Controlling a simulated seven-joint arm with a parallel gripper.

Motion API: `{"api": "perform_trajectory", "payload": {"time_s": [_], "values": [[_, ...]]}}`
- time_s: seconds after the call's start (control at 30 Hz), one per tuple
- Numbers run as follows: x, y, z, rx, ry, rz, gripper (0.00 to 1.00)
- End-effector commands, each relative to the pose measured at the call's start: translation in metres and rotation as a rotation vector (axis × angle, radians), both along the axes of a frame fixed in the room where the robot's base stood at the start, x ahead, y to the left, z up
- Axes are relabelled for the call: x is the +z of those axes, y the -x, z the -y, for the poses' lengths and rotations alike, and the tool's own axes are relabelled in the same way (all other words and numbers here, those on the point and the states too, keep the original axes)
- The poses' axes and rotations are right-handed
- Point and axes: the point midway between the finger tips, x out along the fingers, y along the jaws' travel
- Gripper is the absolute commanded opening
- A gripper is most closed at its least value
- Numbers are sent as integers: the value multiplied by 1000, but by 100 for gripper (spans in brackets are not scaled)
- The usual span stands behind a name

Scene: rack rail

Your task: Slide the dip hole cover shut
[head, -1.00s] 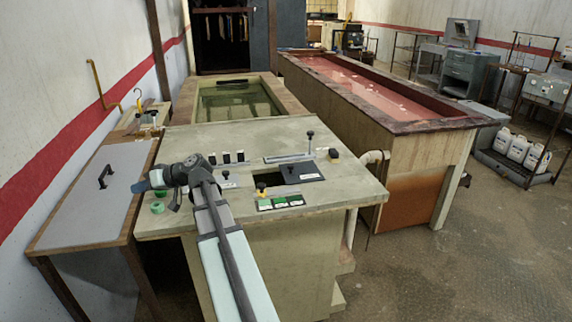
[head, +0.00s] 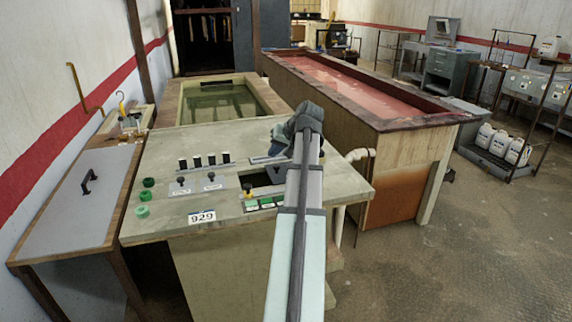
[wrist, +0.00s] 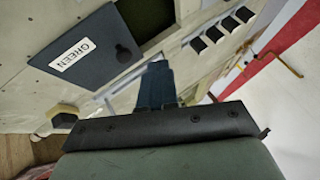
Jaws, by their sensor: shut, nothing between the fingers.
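The dip hole cover is a dark blue-grey plate (wrist: 88,58) with a white GREEN label and a round black knob (wrist: 123,52), seen in the wrist view. The dark dip hole (wrist: 148,18) shows uncovered beside it. In the head view the hole (head: 261,179) shows on the worktop, with part of the cover (head: 277,173) at its right; my arm hides the rest. My gripper (wrist: 156,82) is shut and empty, beside the cover's edge near the knob. In the head view my gripper (head: 279,143) is over the back of the worktop. I cannot tell whether it touches the cover.
A black knob on a yellow base (wrist: 64,119) stands near the cover. Several black switches (head: 204,160) and green buttons (head: 146,196) are on the left. A green tank (head: 222,103) is behind.

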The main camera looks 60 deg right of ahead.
Motion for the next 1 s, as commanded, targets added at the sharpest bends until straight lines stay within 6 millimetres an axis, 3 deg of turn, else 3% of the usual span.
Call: {"api": "perform_trajectory", "payload": {"time_s": [0.03, 0.2, 0.4, 0.67, 1.0], "values": [[4, 22, 14, -43, -5, -20, 0], [9, 74, 39, -148, -29, -76, 0], [11, 100, 50, -201, -40, -104, 0], [-8, 89, 54, -203, -42, -106, 0], [-55, 58, 66, -202, -42, -106, 0]]}}
